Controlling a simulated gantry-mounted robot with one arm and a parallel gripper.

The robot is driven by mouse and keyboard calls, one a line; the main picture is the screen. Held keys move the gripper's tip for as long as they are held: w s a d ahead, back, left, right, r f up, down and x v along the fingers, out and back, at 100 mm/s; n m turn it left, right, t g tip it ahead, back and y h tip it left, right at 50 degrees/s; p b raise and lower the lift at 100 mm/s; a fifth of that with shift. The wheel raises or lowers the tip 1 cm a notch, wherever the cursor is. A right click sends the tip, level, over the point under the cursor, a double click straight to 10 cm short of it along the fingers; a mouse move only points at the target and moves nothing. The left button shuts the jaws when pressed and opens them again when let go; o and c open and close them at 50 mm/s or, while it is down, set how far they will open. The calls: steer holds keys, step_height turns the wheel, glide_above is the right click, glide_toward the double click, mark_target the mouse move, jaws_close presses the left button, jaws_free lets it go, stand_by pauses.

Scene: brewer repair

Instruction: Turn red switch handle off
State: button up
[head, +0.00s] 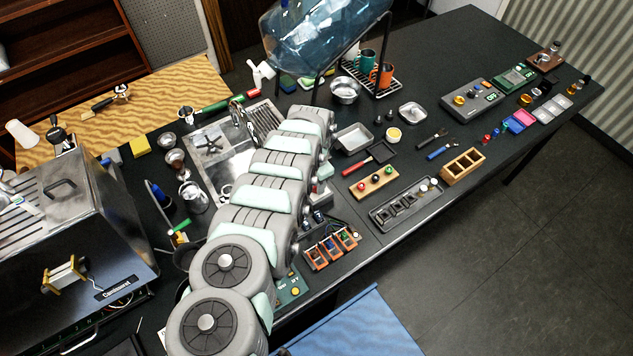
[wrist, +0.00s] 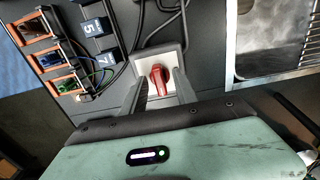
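The red switch handle (wrist: 158,79) sits on a pale square switch plate (wrist: 167,59) in the middle of the wrist view. It points roughly up and down in that picture. My gripper (wrist: 160,84) is open. Its two grey fingers stand on the left and right of the handle, with a gap visible on each side. I cannot tell exactly how deep the fingertips reach beside it. In the head view my arm stretches across the bench, and I cannot make out the handle or the fingers there.
Orange-framed modules (wrist: 50,55) and blocks numbered 5 and 7 (wrist: 95,30) lie left of the switch, with black cables close by. A metal sink (head: 215,150) is on the other side. The coffee machine (head: 75,235) stands at the left.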

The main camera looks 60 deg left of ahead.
jaws_close()
stand_by(0.3)
stand_by(0.3)
